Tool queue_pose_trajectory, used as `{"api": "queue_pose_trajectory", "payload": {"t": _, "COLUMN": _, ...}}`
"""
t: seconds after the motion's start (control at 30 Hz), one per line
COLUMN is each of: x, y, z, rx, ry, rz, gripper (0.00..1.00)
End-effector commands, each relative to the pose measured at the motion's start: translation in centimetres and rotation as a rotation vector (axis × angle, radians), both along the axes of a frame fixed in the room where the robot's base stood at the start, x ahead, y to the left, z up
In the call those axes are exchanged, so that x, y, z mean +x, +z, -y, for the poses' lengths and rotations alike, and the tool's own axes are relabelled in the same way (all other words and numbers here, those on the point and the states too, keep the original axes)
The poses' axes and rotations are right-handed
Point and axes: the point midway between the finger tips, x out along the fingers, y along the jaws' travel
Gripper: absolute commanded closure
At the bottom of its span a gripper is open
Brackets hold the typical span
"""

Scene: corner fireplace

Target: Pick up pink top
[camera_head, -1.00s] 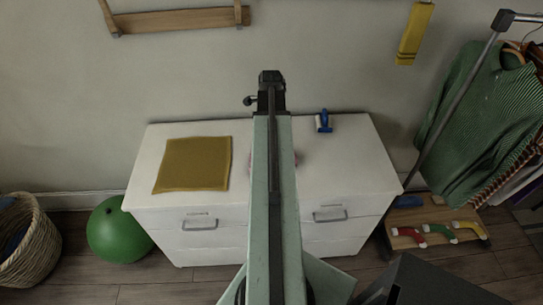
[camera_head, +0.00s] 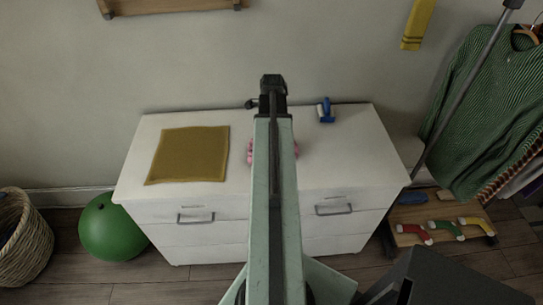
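A pink thing (camera_head: 251,153), likely the pink top, lies on the white dresser's top (camera_head: 345,160). My arm passes in front of it and hides its middle, so only small pink edges show on both sides. My gripper (camera_head: 272,88) is at the far end of my arm, near the dresser's back edge in the picture. I cannot see its fingers clearly or anything held in it.
A mustard cloth (camera_head: 188,155) lies on the dresser's left part. A green ball (camera_head: 112,228) and a wicker basket (camera_head: 25,240) are at left. A clothes rack (camera_head: 463,85) stands at right.

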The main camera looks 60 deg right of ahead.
Motion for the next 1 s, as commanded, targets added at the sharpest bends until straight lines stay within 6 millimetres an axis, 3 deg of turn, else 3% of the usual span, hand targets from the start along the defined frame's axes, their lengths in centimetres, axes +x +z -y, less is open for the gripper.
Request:
{"api": "queue_pose_trajectory", "payload": {"t": 0.13, "x": 0.02, "y": 0.23, "z": -0.02, "rx": 0.000, "ry": 0.001, "rz": 0.000, "gripper": 0.55}}
{"api": "queue_pose_trajectory", "payload": {"t": 0.3, "x": 0.05, "y": 0.24, "z": -0.02, "rx": 0.000, "ry": 0.001, "rz": 0.000, "gripper": 1.00}}
{"api": "queue_pose_trajectory", "payload": {"t": 1.0, "x": 0.11, "y": 0.23, "z": -0.07, "rx": 0.000, "ry": 0.002, "rz": 0.000, "gripper": 1.00}}
